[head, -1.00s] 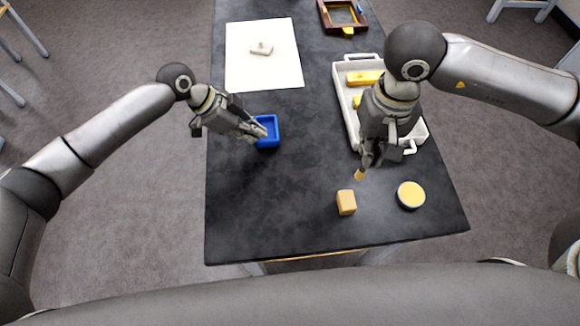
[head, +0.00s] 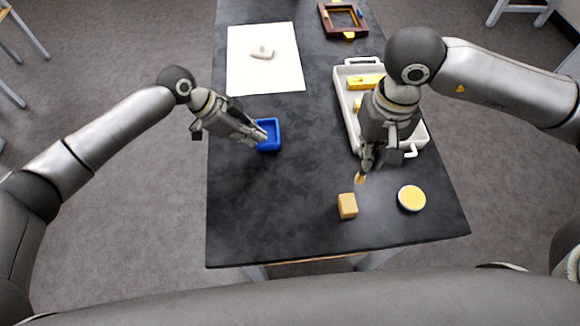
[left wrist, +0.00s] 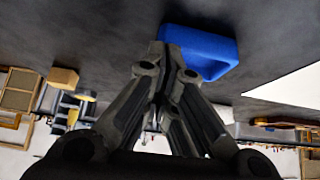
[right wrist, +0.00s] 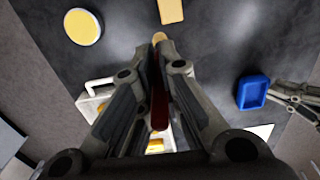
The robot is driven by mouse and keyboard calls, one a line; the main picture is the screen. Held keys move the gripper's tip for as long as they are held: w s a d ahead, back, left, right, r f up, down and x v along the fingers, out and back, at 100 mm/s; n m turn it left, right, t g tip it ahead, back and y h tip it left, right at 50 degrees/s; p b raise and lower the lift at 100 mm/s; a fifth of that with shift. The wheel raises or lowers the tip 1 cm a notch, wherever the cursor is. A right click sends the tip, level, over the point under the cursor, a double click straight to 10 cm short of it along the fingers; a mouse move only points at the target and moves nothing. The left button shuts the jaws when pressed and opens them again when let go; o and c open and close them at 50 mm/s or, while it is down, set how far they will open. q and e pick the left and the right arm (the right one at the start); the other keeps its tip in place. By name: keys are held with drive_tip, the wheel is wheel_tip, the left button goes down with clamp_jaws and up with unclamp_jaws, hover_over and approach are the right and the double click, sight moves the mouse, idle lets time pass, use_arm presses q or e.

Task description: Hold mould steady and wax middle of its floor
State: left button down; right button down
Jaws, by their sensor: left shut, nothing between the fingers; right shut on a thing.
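The blue mould (head: 276,146), a small square open tray, sits on the dark table. My left gripper (head: 263,136) is shut and empty, its fingertips at the mould's left side; in the left wrist view the tips (left wrist: 165,55) overlap the mould (left wrist: 212,52). I cannot tell whether they touch it. My right gripper (head: 364,166) is shut on a brush, whose tan tip (head: 360,179) points down above the table; its red handle (right wrist: 158,108) shows between the fingers in the right wrist view. A round tin of yellow wax (head: 411,198) stands at the front right.
A tan block (head: 347,206) stands left of the tin. A white tray (head: 342,84) with yellow pieces lies behind my right gripper. A white sheet (head: 250,80) with a small grey piece and a brown frame (head: 326,24) lie farther back. Table between mould and block is clear.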

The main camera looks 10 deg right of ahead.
use_arm(q)
drive_tip(key=shift+f+b, duration=0.4)
drive_tip(key=shift+f, duration=0.2)
idle(0.3)
drive_tip(key=shift+s+f, duration=0.15)
idle(3.5)
idle(0.6)
wheel_tip(320, 180, up, 6)
idle(0.6)
drive_tip(key=shift+r, duration=0.2)
drive_tip(key=v, duration=1.2)
drive_tip(key=shift+w+a, duration=0.1)
drive_tip(key=shift+w, duration=0.1)
